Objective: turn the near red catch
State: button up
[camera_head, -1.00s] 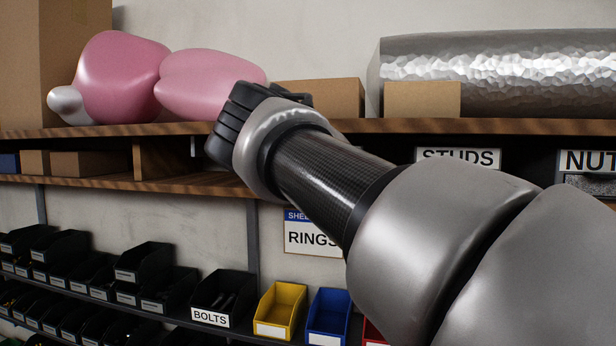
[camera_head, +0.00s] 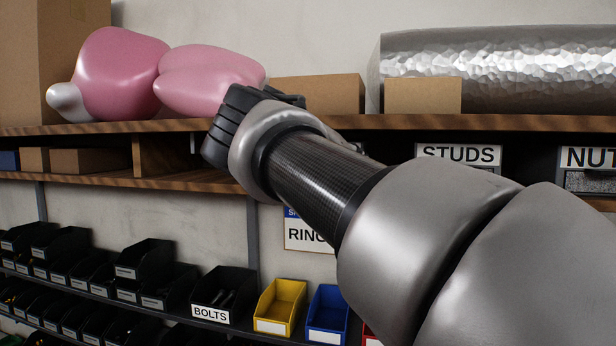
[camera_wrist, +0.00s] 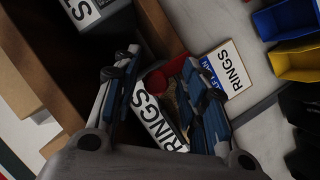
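In the wrist view a small red part (camera_wrist: 172,69), which looks like the catch, shows between my gripper's fingers, closer to the right finger. It sits above a white RINGS label (camera_wrist: 158,122). Its exact shape and turn are hard to make out. My gripper (camera_wrist: 166,62) is open, with one blue-and-grey finger on each side of the red part and a gap on the left. I cannot tell whether the right finger touches it. In the head view my arm hides the catch and the gripper's fingers.
A RINGS wall sign (camera_wrist: 231,70) is just right of my fingers in the wrist view. Wooden shelves (camera_head: 100,182) run behind my arm, with pink objects (camera_head: 120,75) and cardboard boxes on top. Yellow (camera_head: 281,306) and blue (camera_head: 327,313) bins stand below.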

jog(key=shift+s+r, duration=0.15)
jog(key=v, duration=0.7)
jog(key=shift+s, duration=0.2)
jog(key=shift+a, duration=0.15)
